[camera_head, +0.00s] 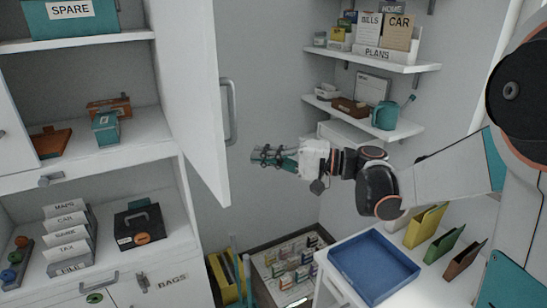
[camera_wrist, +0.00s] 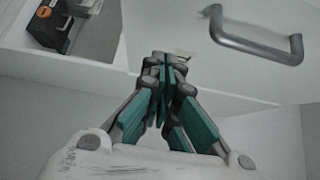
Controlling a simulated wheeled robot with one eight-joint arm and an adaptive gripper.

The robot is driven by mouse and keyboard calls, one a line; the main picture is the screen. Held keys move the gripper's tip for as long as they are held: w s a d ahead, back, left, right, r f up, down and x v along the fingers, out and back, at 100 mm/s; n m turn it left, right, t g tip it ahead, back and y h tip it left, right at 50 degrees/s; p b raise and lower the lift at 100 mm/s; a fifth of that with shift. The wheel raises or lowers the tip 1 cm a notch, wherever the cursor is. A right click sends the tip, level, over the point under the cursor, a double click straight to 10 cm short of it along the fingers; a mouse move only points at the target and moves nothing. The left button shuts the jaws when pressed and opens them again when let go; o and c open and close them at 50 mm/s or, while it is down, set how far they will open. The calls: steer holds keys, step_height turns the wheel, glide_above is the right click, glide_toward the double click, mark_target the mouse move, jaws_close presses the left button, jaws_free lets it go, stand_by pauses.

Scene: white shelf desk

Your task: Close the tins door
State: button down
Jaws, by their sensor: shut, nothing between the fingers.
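A white cabinet door (camera_head: 190,80) stands open in the head view, swung out to the right of its shelves. No tins label is readable on it. Its grey bar handle (camera_head: 230,110) is on the face toward my arm. My gripper (camera_head: 257,154) is to the right of the door's lower part in the picture, fingers pointing left, with a gap between them in the picture. In the wrist view the gripper (camera_wrist: 166,62) is shut and empty. The handle (camera_wrist: 258,42) shows there at upper right, beyond the fingertips and clear of them.
The open shelves hold a teal SPARE box (camera_head: 70,18), a brown box (camera_head: 108,106) and a smaller teal box (camera_head: 106,127). A black case (camera_head: 139,226) stands below. Wall shelves (camera_head: 375,57) and a white table with a blue tray (camera_head: 373,266) are at right.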

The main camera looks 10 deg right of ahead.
steer(key=a, duration=0.8)
steer(key=shift+w+b, duration=0.15)
steer(key=shift+b, duration=0.2)
steer(key=shift+a, duration=0.1)
